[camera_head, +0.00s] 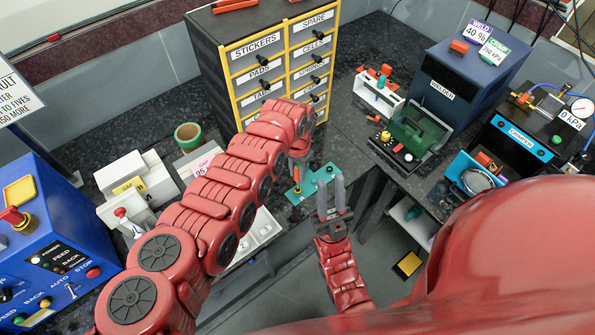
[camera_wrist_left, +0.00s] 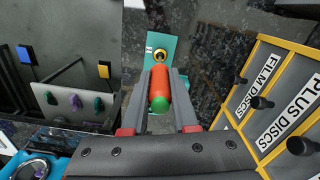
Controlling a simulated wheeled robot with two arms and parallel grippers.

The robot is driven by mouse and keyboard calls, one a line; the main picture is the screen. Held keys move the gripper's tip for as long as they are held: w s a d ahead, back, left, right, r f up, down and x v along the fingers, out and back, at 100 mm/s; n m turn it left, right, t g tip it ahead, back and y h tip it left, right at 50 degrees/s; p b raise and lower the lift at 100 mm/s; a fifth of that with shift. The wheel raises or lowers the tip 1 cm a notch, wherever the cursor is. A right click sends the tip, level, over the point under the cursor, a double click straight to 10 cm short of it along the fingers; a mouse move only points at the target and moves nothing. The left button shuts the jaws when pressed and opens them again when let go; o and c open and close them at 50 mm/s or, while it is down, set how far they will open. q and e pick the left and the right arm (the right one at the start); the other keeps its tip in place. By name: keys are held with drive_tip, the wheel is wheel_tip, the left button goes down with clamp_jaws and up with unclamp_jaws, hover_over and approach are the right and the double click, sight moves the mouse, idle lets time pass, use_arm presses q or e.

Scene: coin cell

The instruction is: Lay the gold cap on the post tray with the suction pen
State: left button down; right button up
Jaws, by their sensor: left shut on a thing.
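My left gripper (camera_head: 299,160) is shut on the suction pen, above the teal post tray (camera_head: 325,175). In the left wrist view, the orange pen (camera_wrist_left: 159,80) with a green end (camera_wrist_left: 160,104) lies between the two grey fingers (camera_wrist_left: 160,100). Beyond it is the teal tray (camera_wrist_left: 152,40), bearing a round yellow-gold piece with a dark centre (camera_wrist_left: 160,55). I cannot tell if that piece is the gold cap or a post fitting, nor whether the pen touches it.
A drawer cabinet (camera_head: 268,72) stands behind the left gripper. A green-topped device (camera_head: 416,135), a blue welder (camera_head: 463,80) and a crimper (camera_head: 520,140) stand to the right. A blue feed machine (camera_head: 45,250) and a green tape roll (camera_head: 188,136) are left.

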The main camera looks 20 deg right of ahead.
sight(297, 166)
use_arm(q)
drive_tip(key=shift+f+b, duration=0.35)
drive_tip(key=shift+b, duration=0.1)
idle(1.6)
drive_tip(key=shift+r, duration=0.15)
drive_tip(key=shift+r+p, duration=2.7)
drive_tip(key=shift+r, duration=0.45)
